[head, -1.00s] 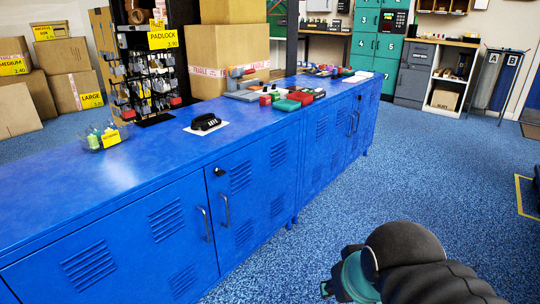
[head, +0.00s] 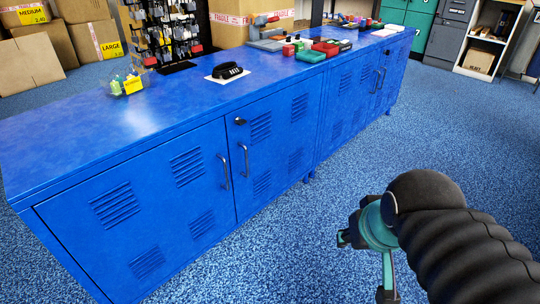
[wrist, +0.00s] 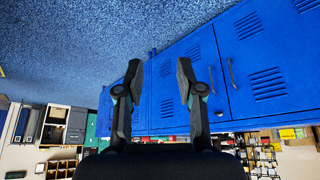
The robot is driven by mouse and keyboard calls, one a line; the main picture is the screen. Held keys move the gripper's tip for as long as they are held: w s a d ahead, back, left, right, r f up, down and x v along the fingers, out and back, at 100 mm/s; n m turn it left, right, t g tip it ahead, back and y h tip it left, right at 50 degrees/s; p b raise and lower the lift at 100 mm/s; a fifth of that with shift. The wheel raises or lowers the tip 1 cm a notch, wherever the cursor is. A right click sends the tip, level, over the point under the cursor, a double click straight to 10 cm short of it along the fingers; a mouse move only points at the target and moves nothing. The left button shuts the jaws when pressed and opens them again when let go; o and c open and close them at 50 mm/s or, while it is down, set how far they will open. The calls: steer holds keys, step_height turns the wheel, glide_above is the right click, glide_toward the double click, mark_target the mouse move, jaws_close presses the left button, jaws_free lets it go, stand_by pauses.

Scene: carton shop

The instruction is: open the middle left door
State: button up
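A row of blue metal cabinets shows in the head view, with all visible doors shut. The large leftmost door (head: 145,205) has a vertical handle (head: 224,172) at its right edge. The door beside it (head: 272,150) has a handle (head: 244,160) and a dark lock knob at its left edge. Further right are two more doors with paired handles (head: 380,79). In the wrist view, which is upside down, the leftmost door (wrist: 240,40) and its handle (wrist: 231,72) also show. My gripper (wrist: 159,72) is open and empty, apart from the cabinets, over the floor.
Cartons (head: 60,45) stand behind. The blue speckled floor (head: 340,180) in front of the doors is clear.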

steer(key=w+a+f+m+g+y+b, duration=0.1)
steer(key=w+f+g+b, duration=0.15)
steer(key=f, duration=0.45)
steer(key=w+a+f+m+g+y+b, duration=0.1)
steer(key=w+f+g, duration=0.1)
steer(key=w+f, duration=0.3)
steer(key=w+a+f+m+g+y+b, duration=0.2)
steer(key=w+a+f+m+y+b, duration=0.1)
steer(key=w+a+f+m+y, duration=0.8)
steer(key=w+f+m+t+y, duration=0.1)
steer(key=w+f+m+t, duration=0.15)
steer(key=w, duration=0.45)
steer(key=w+f+m+t, duration=0.2)
steer(key=w+m+t, duration=0.15)
steer(key=w, duration=0.35)
step_height(320, 180, up, 7)
steer(key=m+t+y, duration=0.1)
steer(key=m+t, duration=0.4)
steer(key=m, duration=0.1)
glide_above(248, 174)
steer(key=shift+w+a, duration=0.15)
steer(key=shift+w, duration=0.1)
jaws_close()
